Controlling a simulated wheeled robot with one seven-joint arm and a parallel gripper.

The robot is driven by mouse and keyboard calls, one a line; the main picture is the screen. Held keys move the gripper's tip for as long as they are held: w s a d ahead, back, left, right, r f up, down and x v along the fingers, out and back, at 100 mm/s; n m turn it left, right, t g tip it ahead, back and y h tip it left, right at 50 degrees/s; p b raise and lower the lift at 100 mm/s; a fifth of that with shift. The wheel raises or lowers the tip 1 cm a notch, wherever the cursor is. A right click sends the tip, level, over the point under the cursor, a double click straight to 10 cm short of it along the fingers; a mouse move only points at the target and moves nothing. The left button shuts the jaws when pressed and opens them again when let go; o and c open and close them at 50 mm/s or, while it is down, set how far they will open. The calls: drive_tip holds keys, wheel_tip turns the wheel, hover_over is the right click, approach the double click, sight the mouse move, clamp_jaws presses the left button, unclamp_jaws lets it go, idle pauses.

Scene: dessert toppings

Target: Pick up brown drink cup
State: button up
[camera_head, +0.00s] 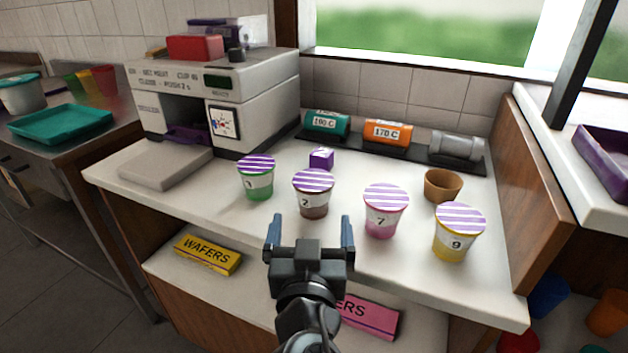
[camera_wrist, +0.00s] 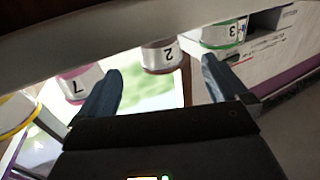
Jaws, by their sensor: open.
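The brown drink cup (camera_head: 313,206) stands upright on the white counter, with a purple-and-white striped lid and a label reading 2. In the wrist view this cup (camera_wrist: 162,55) appears upside down at the top, between the finger tips and beyond them. My gripper (camera_head: 310,228) is open and empty, its two blue fingers pointing toward the cup from the near side. No contact with the cup shows. The cup's lid is cut off in the wrist view.
A green cup (camera_head: 257,184) stands left of it; a pink cup (camera_head: 381,222) and yellow cup (camera_head: 452,244) stand right. A small brown bowl (camera_head: 442,186) and purple cube (camera_head: 321,158) sit behind. A wafer box (camera_head: 208,254) lies on the shelf below the counter's front edge.

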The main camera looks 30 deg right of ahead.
sight(313, 204)
drive_tip(key=x, duration=0.3)
drive_tip(key=shift+w+d+r+p, duration=0.1)
drive_tip(key=shift+w+d+p, duration=0.05)
drive_tip(key=shift+p, duration=0.25)
drive_tip(key=shift+p+x, duration=0.6)
drive_tip(key=shift+x, duration=1.7)
drive_tip(key=shift+c, duration=0.3)
drive_tip(key=c, duration=1.1)
